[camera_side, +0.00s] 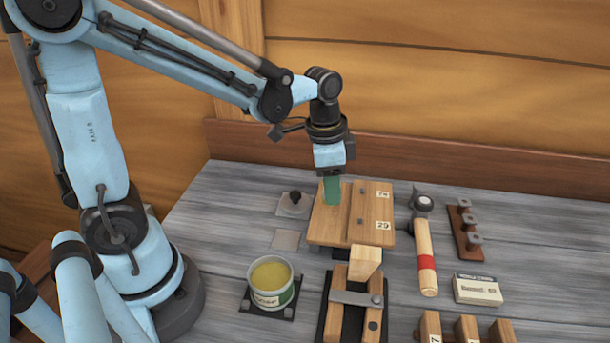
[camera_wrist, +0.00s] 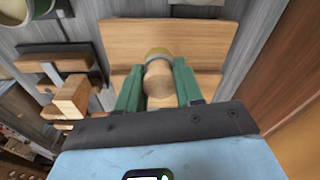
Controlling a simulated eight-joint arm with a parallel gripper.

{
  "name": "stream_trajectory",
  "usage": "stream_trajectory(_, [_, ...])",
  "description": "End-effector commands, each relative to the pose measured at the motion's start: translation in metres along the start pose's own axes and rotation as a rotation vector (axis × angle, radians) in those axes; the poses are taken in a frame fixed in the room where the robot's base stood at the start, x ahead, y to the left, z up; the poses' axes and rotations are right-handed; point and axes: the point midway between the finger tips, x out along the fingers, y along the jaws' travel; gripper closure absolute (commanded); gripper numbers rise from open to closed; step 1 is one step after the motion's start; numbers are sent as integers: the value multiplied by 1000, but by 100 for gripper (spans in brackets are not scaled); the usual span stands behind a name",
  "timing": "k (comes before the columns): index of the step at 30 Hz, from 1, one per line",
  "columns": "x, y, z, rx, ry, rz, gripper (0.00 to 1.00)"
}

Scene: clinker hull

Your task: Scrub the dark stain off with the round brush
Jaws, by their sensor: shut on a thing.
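My gripper (camera_side: 332,190) points down over the left part of a wooden plank panel (camera_side: 372,222) with small number labels. In the wrist view, the green fingers of my gripper (camera_wrist: 158,88) are shut on the rounded wooden handle of the round brush (camera_wrist: 158,78), one finger on each side. A wider, yellowish-green edge shows just beyond the handle. The panel (camera_wrist: 125,40) lies behind it. In the side view the brush is hidden by the fingers. I cannot tell whether its bristles touch the wood. No dark stain can be made out; it may be covered.
A tin of yellow paste (camera_side: 270,283) stands on a dark mat at front left. A clamped wooden block (camera_side: 365,262) is in front of the panel. A hammer (camera_side: 425,250), a peg rack (camera_side: 465,230) and a small box (camera_side: 478,290) lie to the right. A plank wall rises behind.

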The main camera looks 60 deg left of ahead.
Motion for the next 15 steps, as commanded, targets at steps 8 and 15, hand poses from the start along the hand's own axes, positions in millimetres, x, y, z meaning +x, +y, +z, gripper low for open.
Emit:
stream_trajectory(8, [-14,0,-2,0,0,0,97])
stream_trajectory(15, [-26,0,-3,0,0,0,97])
